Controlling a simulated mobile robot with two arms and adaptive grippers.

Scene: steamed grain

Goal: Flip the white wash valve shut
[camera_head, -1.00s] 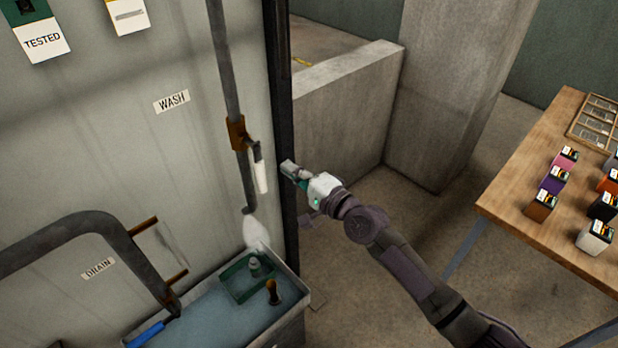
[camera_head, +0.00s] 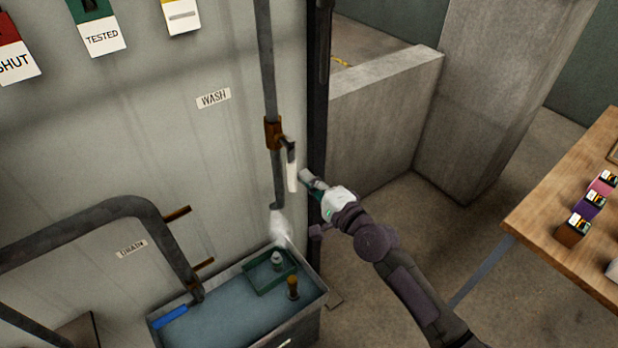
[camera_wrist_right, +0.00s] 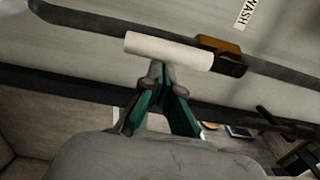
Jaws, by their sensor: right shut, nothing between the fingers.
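The white wash valve handle (camera_head: 291,170) hangs down from a brown valve body (camera_head: 273,133) on a vertical grey pipe, beside the WASH label (camera_head: 213,98). My right gripper (camera_head: 306,177) is just to the right of the handle's lower part. In the right wrist view the white handle (camera_wrist_right: 165,50) lies across the picture, and the shut, empty fingertips (camera_wrist_right: 156,70) are at its near side. I cannot tell whether they touch it. White water or spray (camera_head: 279,226) shows below the pipe's end. My left gripper is not in view.
A basin (camera_head: 320,297) of water below holds a green tray (camera_head: 249,281) and small items. A dark post (camera_head: 317,120) stands behind my gripper. A wooden table (camera_head: 560,190) is at right.

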